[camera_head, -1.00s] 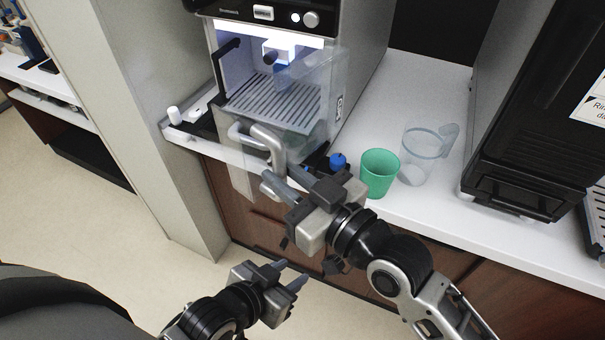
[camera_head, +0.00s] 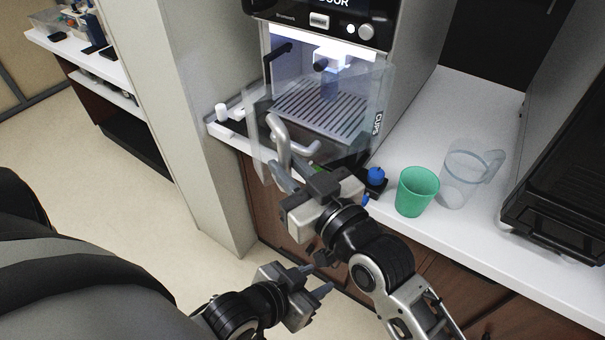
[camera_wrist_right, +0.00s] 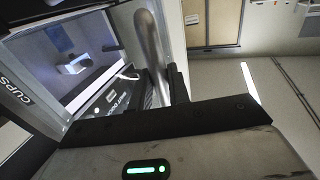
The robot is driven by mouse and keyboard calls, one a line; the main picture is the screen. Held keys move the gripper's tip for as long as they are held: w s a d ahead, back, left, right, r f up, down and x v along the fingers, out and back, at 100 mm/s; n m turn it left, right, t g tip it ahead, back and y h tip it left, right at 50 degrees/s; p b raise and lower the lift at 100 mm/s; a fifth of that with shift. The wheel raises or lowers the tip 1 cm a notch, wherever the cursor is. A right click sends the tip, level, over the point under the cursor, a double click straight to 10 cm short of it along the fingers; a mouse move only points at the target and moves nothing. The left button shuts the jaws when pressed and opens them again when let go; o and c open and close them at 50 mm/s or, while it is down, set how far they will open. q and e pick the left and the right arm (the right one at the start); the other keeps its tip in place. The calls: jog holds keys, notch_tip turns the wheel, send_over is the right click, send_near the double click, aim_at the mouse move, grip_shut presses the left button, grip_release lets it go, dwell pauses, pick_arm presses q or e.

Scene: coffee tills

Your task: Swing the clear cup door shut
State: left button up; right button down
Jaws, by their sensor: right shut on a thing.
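The clear cup door (camera_head: 345,110) is a see-through panel on the front of the cup machine, standing out from the lit opening at its left side. Its grey bar handle (camera_head: 290,142) is on the left of the panel. My right gripper (camera_head: 284,174) is shut on the lower part of this handle. The handle (camera_wrist_right: 152,55) also shows upright in the right wrist view, beside the lit machine opening. My left gripper (camera_head: 325,279) is open and empty, low in front of the cabinet, clear of the door.
A green cup (camera_head: 417,192) and a clear cup (camera_head: 468,180) stand on the white counter (camera_head: 470,110) right of the door. A blue knob (camera_head: 376,174) is near the counter edge. A black machine (camera_head: 560,200) stands far right. A beige pillar (camera_head: 195,110) is on the left.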

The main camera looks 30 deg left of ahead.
jog(key=a, duration=0.3)
jog(key=shift+w+a+f, duration=0.1)
jog(key=shift+w+f, duration=0.05)
jog(key=shift+w, duration=0.1)
jog(key=c, duration=1.3)
grip_release()
jog(key=shift+o, duration=0.2)
